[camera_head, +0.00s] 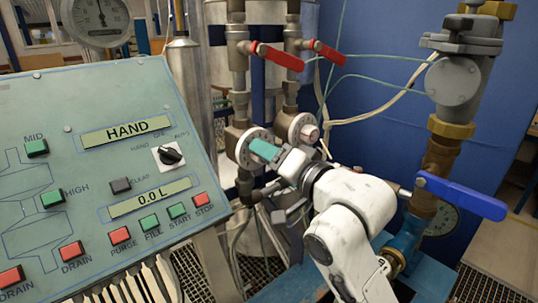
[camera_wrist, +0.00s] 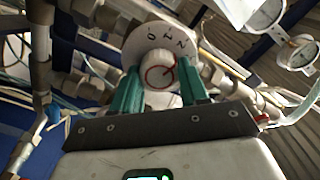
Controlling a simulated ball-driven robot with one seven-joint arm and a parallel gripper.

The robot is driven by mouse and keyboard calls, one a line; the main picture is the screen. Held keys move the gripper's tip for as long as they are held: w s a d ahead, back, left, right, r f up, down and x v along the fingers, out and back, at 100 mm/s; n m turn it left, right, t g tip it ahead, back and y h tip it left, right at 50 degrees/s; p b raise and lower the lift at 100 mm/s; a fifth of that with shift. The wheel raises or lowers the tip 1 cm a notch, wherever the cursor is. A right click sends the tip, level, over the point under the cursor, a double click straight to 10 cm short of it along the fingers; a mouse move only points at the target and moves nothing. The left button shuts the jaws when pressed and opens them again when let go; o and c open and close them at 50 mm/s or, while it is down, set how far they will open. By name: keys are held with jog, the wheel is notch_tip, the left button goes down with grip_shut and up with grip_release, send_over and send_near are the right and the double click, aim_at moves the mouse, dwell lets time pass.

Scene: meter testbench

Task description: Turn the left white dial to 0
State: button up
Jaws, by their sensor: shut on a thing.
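The left white dial (camera_head: 243,150) is a round plate on the left vertical pipe, partly hidden by my gripper in the head view. In the wrist view the dial plate (camera_wrist: 160,38) carries dark marks along its rim. Its pale knob (camera_wrist: 158,72) has a red ring and a red mark on its face. My gripper (camera_head: 264,150) has teal fingers, shut on the knob from both sides, one on its left and one on its right. I cannot tell which number the knob points to. The right white dial (camera_head: 303,130) stands just right of my gripper, uncovered.
Two red lever handles (camera_head: 278,57) sit on the pipes above the dials. A green control panel (camera_head: 100,165) with buttons fills the left. A blue lever (camera_head: 462,198) and brass valve (camera_head: 440,155) stand on the right. Thin cables loop behind the right dial.

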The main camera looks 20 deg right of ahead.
jog(key=c, duration=0.4)
jog(key=shift+o, duration=0.2)
jog(key=shift+f+n, duration=0.1)
jog(key=shift+n, duration=0.3)
jog(key=n+b, duration=0.5)
jog(key=n, duration=0.6)
jog(key=shift+a, duration=0.1)
jog(key=o, duration=1.1)
jog(key=shift+c, duration=0.2)
